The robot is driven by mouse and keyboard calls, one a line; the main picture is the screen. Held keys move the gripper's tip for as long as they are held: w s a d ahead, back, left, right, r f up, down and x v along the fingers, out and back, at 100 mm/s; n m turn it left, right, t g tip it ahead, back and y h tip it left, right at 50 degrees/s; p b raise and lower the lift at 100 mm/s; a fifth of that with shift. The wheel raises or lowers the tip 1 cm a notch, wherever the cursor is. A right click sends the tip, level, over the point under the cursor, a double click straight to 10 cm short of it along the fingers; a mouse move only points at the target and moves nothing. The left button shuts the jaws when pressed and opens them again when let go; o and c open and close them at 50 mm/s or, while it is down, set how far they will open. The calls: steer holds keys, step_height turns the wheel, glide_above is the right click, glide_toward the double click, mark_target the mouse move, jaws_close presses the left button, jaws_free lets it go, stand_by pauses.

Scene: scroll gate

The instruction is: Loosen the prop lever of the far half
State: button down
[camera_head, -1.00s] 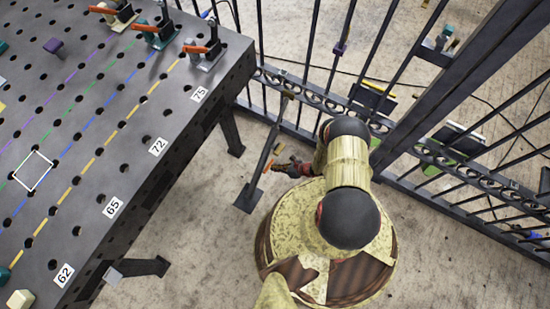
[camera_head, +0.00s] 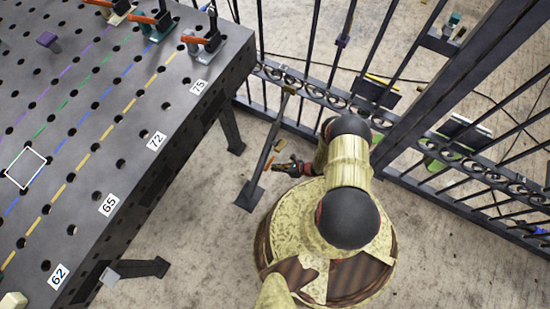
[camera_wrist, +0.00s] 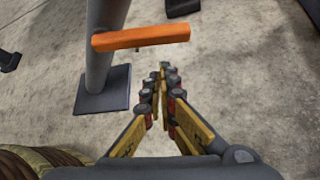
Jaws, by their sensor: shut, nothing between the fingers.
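A grey prop (camera_head: 261,160) slants from the lower rail of the dark gate (camera_head: 337,101) down to a square foot plate on the floor. Its orange lever (camera_head: 268,161) sticks out low on the prop; the wrist view shows this lever (camera_wrist: 140,38) lying nearly level across the pole, above the foot plate (camera_wrist: 103,90). My gripper (camera_head: 283,167) is just right of the lever in the head view. In the wrist view my gripper (camera_wrist: 163,72) is shut and empty, its tips appearing just below the lever's right part, with no clear contact. I cannot tell which half this prop belongs to.
A dark perforated table (camera_head: 130,95) with orange-handled clamps (camera_head: 202,42) fills the left; its leg (camera_head: 231,130) stands near the prop. The gate's bars and thick post (camera_head: 430,90) run behind my arm. Bare concrete (camera_head: 190,215) lies between table and prop.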

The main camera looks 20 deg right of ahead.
steer(key=p+v, duration=0.3)
steer(key=v, duration=0.6)
steer(key=shift+s, duration=0.5)
steer(key=shift+f, duration=0.2)
